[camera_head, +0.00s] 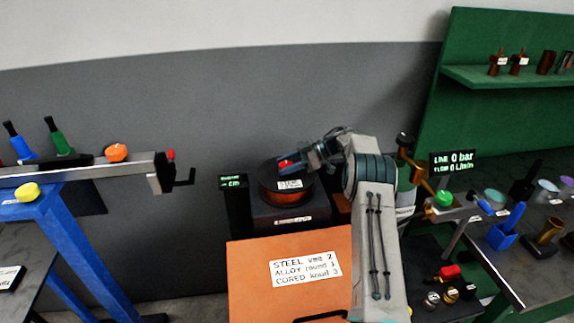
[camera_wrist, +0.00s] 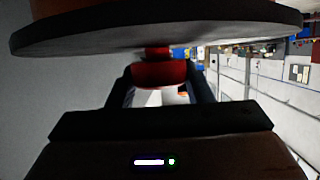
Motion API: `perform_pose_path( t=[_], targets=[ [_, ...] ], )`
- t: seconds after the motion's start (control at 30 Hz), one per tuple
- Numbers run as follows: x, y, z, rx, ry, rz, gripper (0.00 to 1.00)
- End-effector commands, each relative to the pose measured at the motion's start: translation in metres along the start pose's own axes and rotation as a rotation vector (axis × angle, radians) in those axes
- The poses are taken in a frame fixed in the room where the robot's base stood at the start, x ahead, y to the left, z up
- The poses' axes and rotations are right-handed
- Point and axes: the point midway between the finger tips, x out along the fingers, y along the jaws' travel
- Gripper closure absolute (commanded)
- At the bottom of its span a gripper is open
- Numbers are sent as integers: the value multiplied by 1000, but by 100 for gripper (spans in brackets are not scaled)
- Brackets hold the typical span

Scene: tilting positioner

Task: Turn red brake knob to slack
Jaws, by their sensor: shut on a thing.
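The red brake knob (camera_wrist: 158,73) sits between the two fingers of my gripper (camera_wrist: 158,90) in the wrist view, close against the dark disc of the wire spool (camera_wrist: 60,35). In the head view the red knob (camera_head: 286,164) shows at the spool's hub, and my gripper (camera_head: 290,163) reaches it from the right, shut on it. The spool (camera_head: 285,192) has a black flange with copper-coloured windings and a white label. Any slack or tight marking by the knob is too small to read.
An orange panel (camera_head: 255,270) with a wire list stands in front of the spool. A small green-lit display (camera_head: 232,182) stands left of it. A blue stand (camera_head: 85,250) is at left. A gas cylinder (camera_head: 406,190) and a dark bench (camera_head: 530,260) are at right.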

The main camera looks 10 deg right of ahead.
Motion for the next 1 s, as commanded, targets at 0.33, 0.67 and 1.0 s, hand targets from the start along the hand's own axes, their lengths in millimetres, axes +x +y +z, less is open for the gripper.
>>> perform_pose_path(
  t=[0.33,0.67,1.0],
  targets=[
    [1,0,1,-26,1,-65,77],
    [1,0,0,-29,2,-73,77],
    [1,0,0,-29,2,-72,32]
  ],
)
